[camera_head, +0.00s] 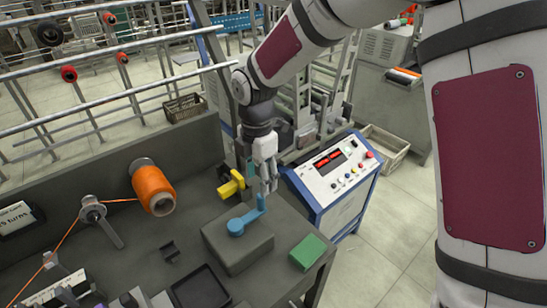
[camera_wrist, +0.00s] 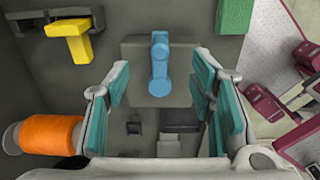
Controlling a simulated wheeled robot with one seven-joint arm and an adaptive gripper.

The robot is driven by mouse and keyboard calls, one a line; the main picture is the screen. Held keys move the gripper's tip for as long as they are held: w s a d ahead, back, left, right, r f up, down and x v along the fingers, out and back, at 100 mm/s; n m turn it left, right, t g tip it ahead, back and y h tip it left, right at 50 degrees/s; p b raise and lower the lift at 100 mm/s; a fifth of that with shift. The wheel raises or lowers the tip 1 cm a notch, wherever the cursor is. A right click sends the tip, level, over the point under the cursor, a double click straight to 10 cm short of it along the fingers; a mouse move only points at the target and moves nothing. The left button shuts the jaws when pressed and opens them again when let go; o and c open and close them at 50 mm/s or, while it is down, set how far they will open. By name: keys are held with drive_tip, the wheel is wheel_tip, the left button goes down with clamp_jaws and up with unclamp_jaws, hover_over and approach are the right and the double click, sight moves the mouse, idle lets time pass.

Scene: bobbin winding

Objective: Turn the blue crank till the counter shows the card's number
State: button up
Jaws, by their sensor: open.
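The blue crank (camera_head: 238,226) is mounted on top of a grey box (camera_head: 222,245), its upright handle (camera_head: 261,203) toward the right. The wrist view shows the crank (camera_wrist: 159,68) from above, between my gripper's fingers. My gripper (camera_head: 264,178) is open and empty, pointing down above the handle; in the wrist view its teal-padded fingers (camera_wrist: 161,80) stand wide on both sides. I cannot tell whether they touch the handle. A card (camera_head: 17,219) at the left edge reads "turns"; its number is partly cut off. A console (camera_head: 333,172) has red lit digits (camera_head: 329,160), too small to read.
A yellow piece (camera_head: 231,185) sits close behind the crank box. A green block (camera_head: 307,252) lies near the bench's right edge. An orange spool (camera_head: 153,188) feeds thread past a grey wheel (camera_head: 92,210). A black tray (camera_head: 201,290) lies in front.

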drive_tip(key=shift+w+d+f+b, duration=0.15)
drive_tip(key=shift+f+b, duration=0.4)
drive_tip(key=shift+f, duration=0.4)
drive_tip(key=shift+f+b, duration=1.3)
drive_tip(key=shift+f, duration=1)
drive_tip(key=shift+f, duration=0.2)
drive_tip(key=shift+c, duration=0.6)
drive_tip(key=c, duration=0.4)
